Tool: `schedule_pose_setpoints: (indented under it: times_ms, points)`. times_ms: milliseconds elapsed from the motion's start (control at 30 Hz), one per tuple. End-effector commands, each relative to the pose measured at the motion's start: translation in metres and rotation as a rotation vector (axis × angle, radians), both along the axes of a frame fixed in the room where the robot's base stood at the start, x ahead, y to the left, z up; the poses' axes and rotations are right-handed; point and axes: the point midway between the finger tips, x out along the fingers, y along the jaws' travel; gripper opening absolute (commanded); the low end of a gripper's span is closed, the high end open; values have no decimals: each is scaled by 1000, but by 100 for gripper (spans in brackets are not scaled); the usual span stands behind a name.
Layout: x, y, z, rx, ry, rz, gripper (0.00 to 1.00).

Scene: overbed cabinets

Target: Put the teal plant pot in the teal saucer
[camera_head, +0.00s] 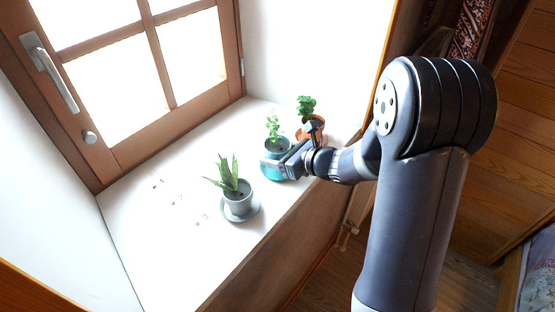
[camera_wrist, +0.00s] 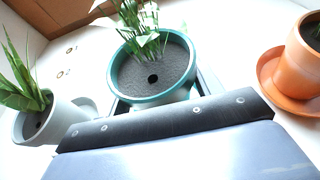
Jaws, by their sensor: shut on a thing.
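The teal plant pot (camera_head: 269,171) holds a leafy green plant and stands near the middle of the white sill, roughly upright. Its round teal rim (camera_wrist: 150,101) and dark soil show in the wrist view. My gripper (camera_head: 286,163) is shut on the pot from the right, with its dark fingers at the pot's sides in the wrist view.
A grey pot with an aloe (camera_head: 238,198) stands on a grey saucer (camera_head: 241,215) at the front left. An orange pot (camera_head: 317,124) with a green plant is close behind my gripper; its orange saucer (camera_wrist: 269,74) shows in the wrist view. The sill's left part (camera_head: 150,230) is mostly clear.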

Motion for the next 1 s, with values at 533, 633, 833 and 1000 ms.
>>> schedule_pose_setpoints:
  times_ms: [533, 633, 833, 1000]
  points:
    - [0, 0, -22, 0, -2, -1, 27]
    - [0, 0, -23, -1, -1, 0, 64]
    - [0, 0, -23, -1, 1, 0, 81]
    - [0, 0, -23, -1, 1, 0, 83]
